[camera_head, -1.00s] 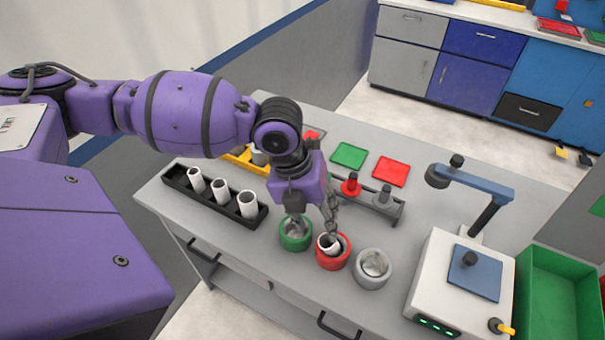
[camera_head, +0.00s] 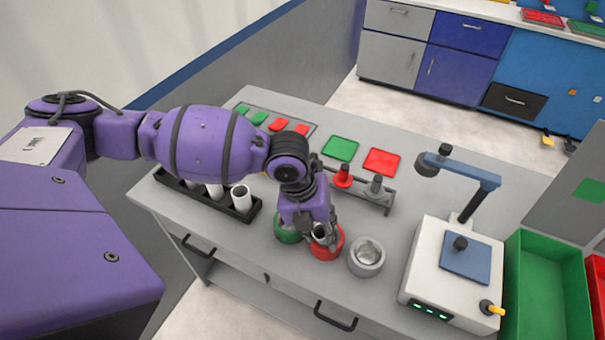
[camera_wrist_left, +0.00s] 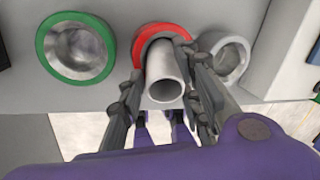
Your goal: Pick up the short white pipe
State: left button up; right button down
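The short white pipe (camera_wrist_left: 163,75) stands in the red ring holder (camera_wrist_left: 147,38) in the left wrist view, its open end toward the camera. In the head view the red ring holder (camera_head: 330,252) is at the table's front, partly hidden by my left gripper (camera_head: 319,236). In the left wrist view the gripper's (camera_wrist_left: 163,80) dark fingers stand on either side of the pipe, very close to it. I cannot tell whether both fingers press on it. My right gripper is not in view.
A green ring holder (camera_wrist_left: 78,47) stands left of the red one and a grey ring holder (camera_head: 366,257) right of it. A black rack (camera_head: 228,206) with white pipes is at the left. A white machine (camera_head: 430,275) and a green bin (camera_head: 540,290) are at the right.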

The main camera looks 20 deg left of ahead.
pick_arm(q)
jog(key=c, duration=0.6)
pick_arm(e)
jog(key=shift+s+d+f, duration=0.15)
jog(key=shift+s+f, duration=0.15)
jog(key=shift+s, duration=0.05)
pick_arm(q)
grip_shut()
jog(key=shift+r, duration=0.15)
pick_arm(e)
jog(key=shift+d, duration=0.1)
